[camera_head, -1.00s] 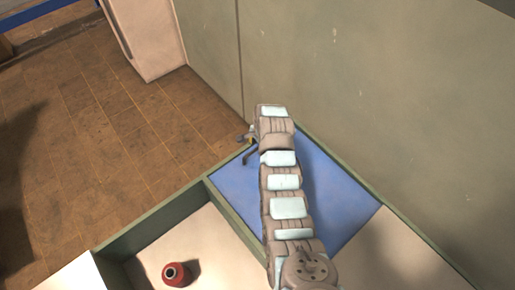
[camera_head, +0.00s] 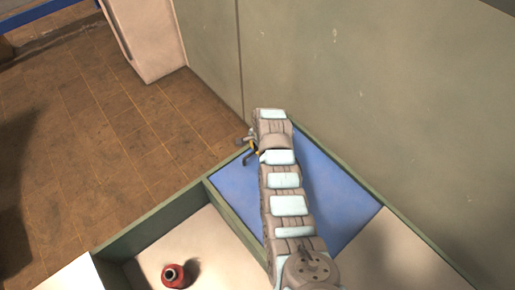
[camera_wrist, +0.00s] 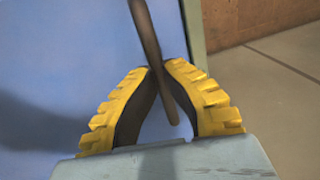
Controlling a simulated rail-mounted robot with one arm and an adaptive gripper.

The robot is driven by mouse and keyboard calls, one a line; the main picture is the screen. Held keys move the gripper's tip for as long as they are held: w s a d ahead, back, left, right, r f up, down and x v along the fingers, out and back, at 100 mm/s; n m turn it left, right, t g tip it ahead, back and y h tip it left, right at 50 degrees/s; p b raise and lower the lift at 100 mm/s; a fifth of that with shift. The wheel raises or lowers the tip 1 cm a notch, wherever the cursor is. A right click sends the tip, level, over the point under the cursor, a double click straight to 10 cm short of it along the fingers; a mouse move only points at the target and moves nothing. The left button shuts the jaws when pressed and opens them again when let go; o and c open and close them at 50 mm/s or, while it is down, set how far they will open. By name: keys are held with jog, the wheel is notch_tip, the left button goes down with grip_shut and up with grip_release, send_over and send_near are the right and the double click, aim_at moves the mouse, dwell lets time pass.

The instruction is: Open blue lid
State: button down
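The blue lid (camera_head: 335,195) lies flat and closed in the green-rimmed frame in the head view, partly hidden under my arm. It fills the left of the wrist view as a blue surface (camera_wrist: 60,60). A dark, thin handle (camera_wrist: 146,30) runs between my yellow fingers in the wrist view. My gripper (camera_wrist: 162,70) has its fingertips closed in on both sides of this handle and seems to touch it. In the head view my gripper (camera_head: 251,148) is small and partly hidden at the lid's far left corner.
A red spool-like object (camera_head: 174,275) stands in the open pale compartment left of the lid. A green wall (camera_head: 400,100) rises close behind the lid on the right. Brown tiled floor (camera_head: 100,140) lies open to the left, with a pale cabinet (camera_head: 150,40) at the back.

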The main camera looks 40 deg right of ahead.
jog(key=shift+s+f, duration=0.1)
jog(key=shift+s, duration=0.05)
jog(key=shift+s+p, duration=0.45)
jog(key=shift+p, duration=0.15)
jog(key=p, duration=1.7)
send_over(327, 228)
jog(key=shift+w, duration=0.1)
jog(key=shift+f, duration=0.1)
jog(key=c, duration=1.1)
grip_release()
jog(key=shift+r, duration=0.2)
jog(key=shift+r, duration=0.15)
jog(key=shift+s+r, duration=0.4)
jog(key=shift+r, duration=1.5)
jog(key=shift+s+r, duration=0.35)
jog(key=shift+r, duration=1.5)
jog(key=shift+s+r, duration=0.4)
jog(key=shift+r, duration=1.5)
